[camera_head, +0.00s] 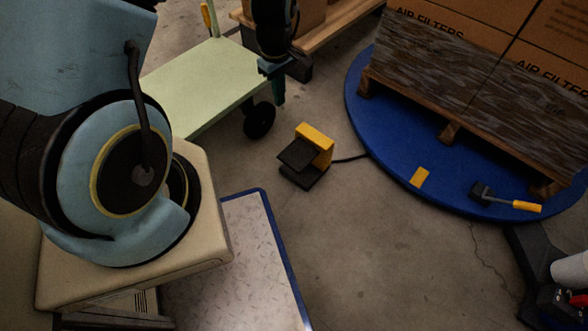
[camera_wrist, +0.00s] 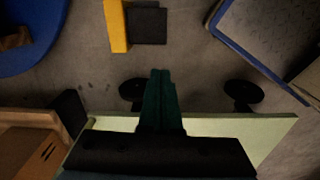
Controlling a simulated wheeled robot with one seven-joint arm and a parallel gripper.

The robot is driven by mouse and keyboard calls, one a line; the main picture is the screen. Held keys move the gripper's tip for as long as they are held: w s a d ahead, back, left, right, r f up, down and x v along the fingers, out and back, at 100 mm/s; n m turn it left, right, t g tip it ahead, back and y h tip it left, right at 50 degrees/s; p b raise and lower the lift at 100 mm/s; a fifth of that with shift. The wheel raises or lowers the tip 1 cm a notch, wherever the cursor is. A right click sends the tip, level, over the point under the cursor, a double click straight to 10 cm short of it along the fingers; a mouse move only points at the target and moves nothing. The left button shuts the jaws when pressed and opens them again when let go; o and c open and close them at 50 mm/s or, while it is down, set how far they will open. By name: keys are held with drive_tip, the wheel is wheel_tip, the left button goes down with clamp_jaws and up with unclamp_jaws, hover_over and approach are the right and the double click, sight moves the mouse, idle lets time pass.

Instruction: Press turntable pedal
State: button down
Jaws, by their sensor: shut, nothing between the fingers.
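The turntable pedal (camera_head: 306,156) stands on the concrete floor in the middle of the head view. It has a black tilted foot plate (camera_head: 297,154) and a yellow housing, and a black cable runs from it to the blue turntable (camera_head: 360,115). My gripper (camera_head: 277,92) is above and to the left of the pedal, beside the pale green cart. In the wrist view my gripper (camera_wrist: 160,75) is shut and empty, its dark green fingers together. The pedal (camera_wrist: 146,25) shows beyond the fingertips at the top, apart from them.
The pale green cart (camera_head: 190,88) with black wheels stands left of the pedal. Boxes marked AIR FILTERS (camera_head: 430,35) sit on a pallet on the turntable. A mallet-like tool (camera_head: 505,199) lies on the turntable.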

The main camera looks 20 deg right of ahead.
drive_tip(key=b, duration=0.3)
hover_over(294, 159)
wheel_tip(294, 159, down, 9)
drive_tip(key=shift+f+n, duration=0.35)
drive_tip(key=shift+n, duration=0.15)
wheel_tip(294, 159, down, 14)
drive_tip(key=b, duration=0.6)
